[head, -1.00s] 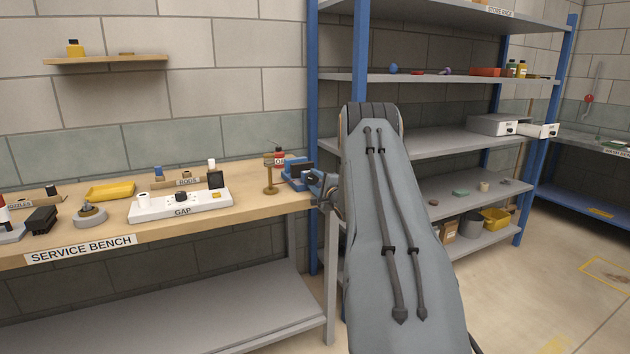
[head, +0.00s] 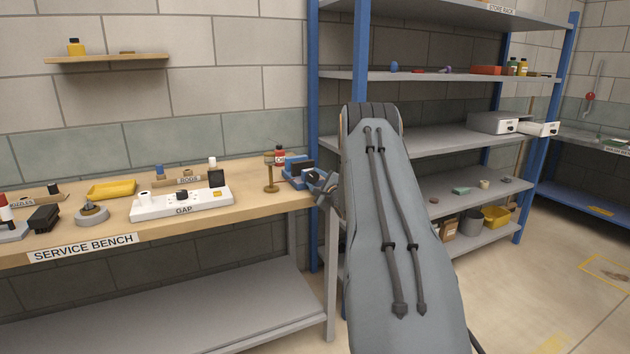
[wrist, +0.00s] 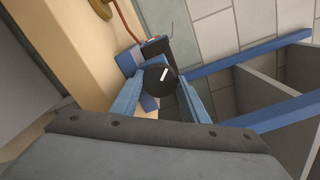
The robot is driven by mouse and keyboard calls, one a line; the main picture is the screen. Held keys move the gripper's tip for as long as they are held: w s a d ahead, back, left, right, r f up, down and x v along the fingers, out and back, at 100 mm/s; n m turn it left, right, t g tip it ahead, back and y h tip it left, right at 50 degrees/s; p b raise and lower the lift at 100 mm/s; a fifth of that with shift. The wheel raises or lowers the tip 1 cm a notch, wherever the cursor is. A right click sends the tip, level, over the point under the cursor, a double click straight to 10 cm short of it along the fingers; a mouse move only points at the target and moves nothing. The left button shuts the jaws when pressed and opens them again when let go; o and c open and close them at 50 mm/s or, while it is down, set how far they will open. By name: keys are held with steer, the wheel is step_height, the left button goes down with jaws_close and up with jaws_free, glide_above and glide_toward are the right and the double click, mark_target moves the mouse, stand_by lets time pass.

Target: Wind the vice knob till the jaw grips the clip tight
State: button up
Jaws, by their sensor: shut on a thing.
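The blue vice (head: 297,163) stands at the right end of the service bench. Its round dark knob (wrist: 161,79), with a white mark on its face, shows in the wrist view. My gripper (wrist: 160,84) has its two blue fingers on either side of the knob and is shut on it. In the head view my gripper (head: 322,185) is at the front of the vice, partly hidden by my arm. A dark piece (wrist: 156,48) shows behind the knob in the wrist view. I cannot tell the clip clearly or whether the jaw touches it.
A white GAP block (head: 182,204) lies further left on the bench (head: 240,220). A blue-posted store rack (head: 313,130) rises close behind and right of the vice.

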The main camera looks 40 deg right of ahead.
steer(key=o, duration=1.1)
steer(key=shift+s, duration=0.15)
steer(key=b+v, duration=0.1)
steer(key=v, duration=0.6)
steer(key=shift+s, duration=0.3)
steer(key=shift+a, duration=0.15)
